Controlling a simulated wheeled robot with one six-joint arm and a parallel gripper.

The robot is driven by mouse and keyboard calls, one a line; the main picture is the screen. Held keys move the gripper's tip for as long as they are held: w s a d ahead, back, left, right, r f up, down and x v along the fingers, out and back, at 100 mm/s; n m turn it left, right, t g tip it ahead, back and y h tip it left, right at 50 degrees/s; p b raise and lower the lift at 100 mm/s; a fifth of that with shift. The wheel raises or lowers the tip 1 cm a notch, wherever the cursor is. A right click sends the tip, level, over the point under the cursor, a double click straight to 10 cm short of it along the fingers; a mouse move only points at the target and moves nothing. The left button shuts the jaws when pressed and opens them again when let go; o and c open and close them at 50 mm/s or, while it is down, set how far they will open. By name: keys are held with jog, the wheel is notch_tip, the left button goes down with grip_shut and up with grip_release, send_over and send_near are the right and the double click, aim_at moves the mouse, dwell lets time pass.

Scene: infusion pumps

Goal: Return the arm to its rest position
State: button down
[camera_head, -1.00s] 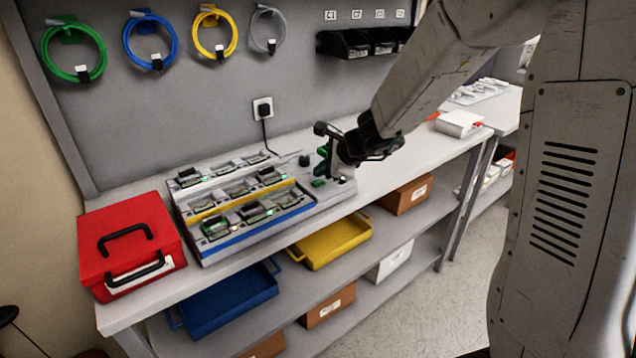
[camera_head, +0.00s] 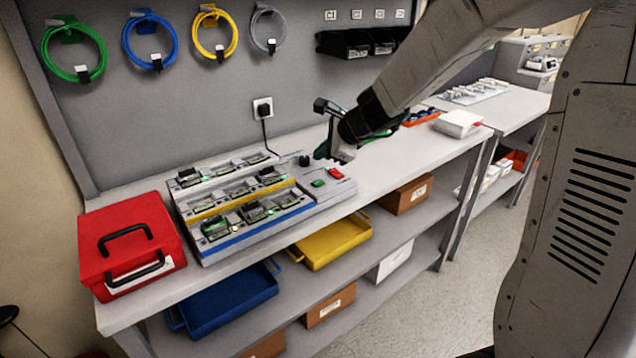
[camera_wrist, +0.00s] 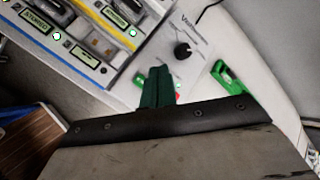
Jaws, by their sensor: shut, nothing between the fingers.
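My gripper (camera_head: 322,152) hangs above the bench, just behind the control panel at the right end of the pump rack. Its dark green fingers (camera_wrist: 155,88) are together and empty in the wrist view. The panel carries a black knob (camera_head: 304,160), a green button (camera_head: 318,183) and a red button (camera_head: 335,173). The knob also shows in the wrist view (camera_wrist: 182,50). The rack (camera_head: 240,233) holds several small units in white, yellow and blue-edged rows, some with green lights. My gripper appears apart from the panel.
A red box (camera_head: 130,240) stands at the bench's left end. A wall socket (camera_head: 263,108) with a black cable and black bins (camera_head: 345,44) are behind. A white box (camera_head: 458,123) and an orange tray (camera_head: 422,117) lie to the right. Yellow (camera_head: 330,262) and blue (camera_head: 225,310) trays sit below.

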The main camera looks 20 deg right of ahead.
dwell(0.3)
jog(key=shift+s+a+n, duration=0.2)
jog(key=shift+a+n, duration=0.1)
jog(key=shift+n, duration=0.1)
jog(key=s+a+n+g, duration=0.3)
jog(key=s+n+g, duration=0.3)
jog(key=s+n, duration=0.85)
jog(key=s+d+r+n+h, duration=0.2)
jog(key=s+d, duration=0.1)
jog(key=s, duration=0.8)
jog(key=s+d+r+n+h, duration=0.2)
jog(key=s+d+r+n, duration=0.1)
jog(key=s, duration=0.8)
jog(key=shift+n+g+h, duration=0.3)
jog(key=shift+n, duration=0.05)
